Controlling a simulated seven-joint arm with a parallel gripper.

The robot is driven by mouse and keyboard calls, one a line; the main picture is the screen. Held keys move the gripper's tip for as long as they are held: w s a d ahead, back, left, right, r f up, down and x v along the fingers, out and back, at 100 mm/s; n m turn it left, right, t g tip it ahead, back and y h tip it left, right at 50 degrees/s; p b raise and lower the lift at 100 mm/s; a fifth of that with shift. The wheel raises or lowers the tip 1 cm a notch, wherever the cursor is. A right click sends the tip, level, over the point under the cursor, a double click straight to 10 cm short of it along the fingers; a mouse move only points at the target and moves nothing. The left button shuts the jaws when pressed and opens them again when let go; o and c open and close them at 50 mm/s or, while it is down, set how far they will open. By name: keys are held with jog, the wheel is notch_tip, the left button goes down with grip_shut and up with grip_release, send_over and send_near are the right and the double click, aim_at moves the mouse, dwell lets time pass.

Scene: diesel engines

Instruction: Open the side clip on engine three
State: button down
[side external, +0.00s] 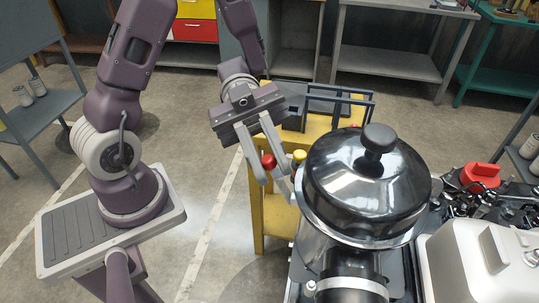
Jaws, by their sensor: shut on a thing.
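The engine's black, glossy domed canister lid (362,178) with a knob on top stands right of centre in the side external view. A slim metal piece, apparently the side clip (284,184), shows at the canister's left edge. My gripper (276,172) reaches down from the upper left to this side of the canister. Its two pale fingers are shut on what appears to be the clip. The fingers partly hide the clip, so its exact position is hard to tell.
A red ball knob (268,161) and a yellow ball knob (299,156) sit close to the fingers. A yellow stand (270,219) is behind. A red cap (480,175) and a pale engine cover (475,265) are at right.

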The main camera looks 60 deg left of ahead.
jog(key=s+a+f+m+g+h, duration=0.2)
jog(key=f+m+g, duration=0.3)
jog(key=m, duration=0.8)
jog(key=shift+s+a+f+g+h, duration=0.3)
jog(key=shift+s+a+f, duration=0.1)
jog(key=shift+s+a, duration=0.2)
jog(key=shift+f, duration=0.1)
jog(key=c, duration=1.4)
grip_release()
jog(key=shift+o, duration=0.2)
jog(key=v, duration=0.7)
jog(key=shift+w, duration=0.1)
